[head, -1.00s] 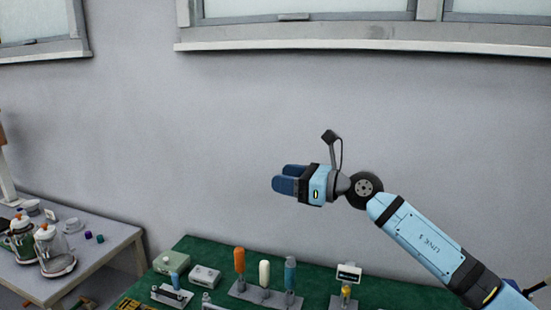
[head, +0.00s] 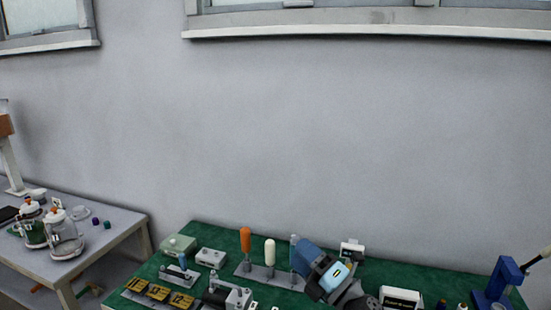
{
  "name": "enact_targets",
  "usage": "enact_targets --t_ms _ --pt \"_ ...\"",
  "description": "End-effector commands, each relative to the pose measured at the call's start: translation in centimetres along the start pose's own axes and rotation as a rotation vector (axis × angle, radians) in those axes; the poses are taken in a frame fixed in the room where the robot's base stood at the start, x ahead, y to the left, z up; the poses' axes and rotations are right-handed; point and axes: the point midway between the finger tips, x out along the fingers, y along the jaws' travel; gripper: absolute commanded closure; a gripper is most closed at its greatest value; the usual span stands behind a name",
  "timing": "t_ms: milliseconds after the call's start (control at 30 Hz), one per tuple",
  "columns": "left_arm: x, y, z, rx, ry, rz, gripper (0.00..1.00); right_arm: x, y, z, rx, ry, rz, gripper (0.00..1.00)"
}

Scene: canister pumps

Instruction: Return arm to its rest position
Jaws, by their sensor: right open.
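My right gripper (head: 308,253) is low over the right part of the green-topped bench (head: 210,238), its blue fingers pointing up and left. It is open, and I see nothing held in it. It hides part of a blue-grey upright tool (head: 295,240) in a rack. Most of my right arm is below the picture's lower edge. My left gripper is not in view.
An orange-handled (head: 245,240) and a white-handled tool (head: 269,252) stand left of the gripper. A blue press-like stand (head: 498,282) is at the right. Glass canisters (head: 66,238) stand on a grey table at left. The wall area above is clear.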

Motion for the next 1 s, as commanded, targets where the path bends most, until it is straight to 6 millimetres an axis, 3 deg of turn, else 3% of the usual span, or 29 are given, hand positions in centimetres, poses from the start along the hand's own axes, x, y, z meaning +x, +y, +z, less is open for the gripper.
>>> enact_targets --t_ms 33,200,400,500,700,900,1000 --pt "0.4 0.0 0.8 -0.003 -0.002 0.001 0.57 -2.6 -2.5 -0.8 0.136 -0.070 -0.028 0.45" --pt "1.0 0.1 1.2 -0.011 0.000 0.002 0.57 -10.8 -8.9 -2.8 0.586 -0.324 -0.122 0.45" --pt "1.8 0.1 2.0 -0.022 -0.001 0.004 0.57 -21.4 -15.4 -6.7 1.054 -0.631 -0.240 0.45" --pt "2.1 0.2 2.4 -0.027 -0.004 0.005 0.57 -26.4 -17.8 -9.0 1.250 -0.774 -0.291 0.45" --pt "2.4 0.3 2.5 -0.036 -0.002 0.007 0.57 -33.7 -20.2 -13.2 1.516 -0.986 -0.364 0.45" --pt "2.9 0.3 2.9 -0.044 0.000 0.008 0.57 -40.1 -21.3 -17.4 1.736 -1.178 -0.424 0.45" --pt "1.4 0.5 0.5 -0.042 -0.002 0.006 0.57 -39.2 -18.7 -16.7 1.737 -1.180 -0.422 0.45"
